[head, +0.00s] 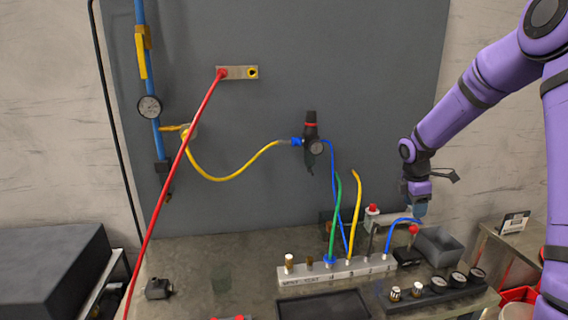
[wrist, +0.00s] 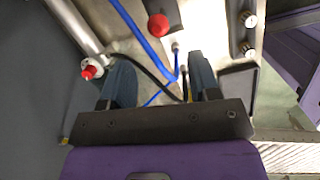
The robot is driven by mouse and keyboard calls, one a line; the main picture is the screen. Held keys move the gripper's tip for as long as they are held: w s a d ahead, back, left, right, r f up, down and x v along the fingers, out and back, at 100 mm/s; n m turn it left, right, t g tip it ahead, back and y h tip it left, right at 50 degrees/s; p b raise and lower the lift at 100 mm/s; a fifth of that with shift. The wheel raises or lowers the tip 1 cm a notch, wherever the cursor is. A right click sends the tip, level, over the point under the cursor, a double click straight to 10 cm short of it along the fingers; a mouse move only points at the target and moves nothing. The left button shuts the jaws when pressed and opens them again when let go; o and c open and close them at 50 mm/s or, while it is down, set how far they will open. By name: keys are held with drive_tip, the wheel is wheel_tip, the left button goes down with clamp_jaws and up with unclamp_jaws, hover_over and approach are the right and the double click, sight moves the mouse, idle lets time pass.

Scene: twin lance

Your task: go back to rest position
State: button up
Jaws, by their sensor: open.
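My gripper (head: 420,207) is at the end of my purple arm, at the right of the head view, low over the back right of the bench. In the wrist view my gripper (wrist: 160,75) shows two dark blue-grey fingers set apart, with no object held between them. A blue hose (wrist: 140,35) and a black hose pass beyond the fingers. A red knob (wrist: 158,25) lies past the fingertips. In the head view a red knob (head: 413,229) on a lever stands just below my gripper.
A white manifold (head: 337,271) with green, yellow and blue hoses stands on the bench (head: 215,275). A red hose (head: 180,165) crosses the left side.

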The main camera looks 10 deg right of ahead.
drive_tip(key=s+a+r+m+t, duration=0.1)
drive_tip(key=s+a+r+m, duration=0.35)
drive_tip(key=s+r, duration=0.4)
drive_tip(key=s+a+r+m+t, duration=0.1)
drive_tip(key=s+a+r+m, duration=0.3)
drive_tip(key=s+a+r, duration=0.4)
drive_tip(key=s+a+r+m+t, duration=0.1)
drive_tip(key=s+m, duration=0.1)
drive_tip(key=s, duration=0.4)
drive_tip(key=s+a+r+m+t+y, duration=0.1)
drive_tip(key=s+a+r+m, duration=0.1)
drive_tip(key=s, duration=0.3)
drive_tip(key=s+a+r+m+t+y, duration=0.1)
drive_tip(key=s+r+m, duration=0.1)
drive_tip(key=s, duration=0.4)
drive_tip(key=shift+s+a+m, duration=0.15)
drive_tip(key=shift+s+m, duration=0.15)
drive_tip(key=shift+m, duration=0.45)
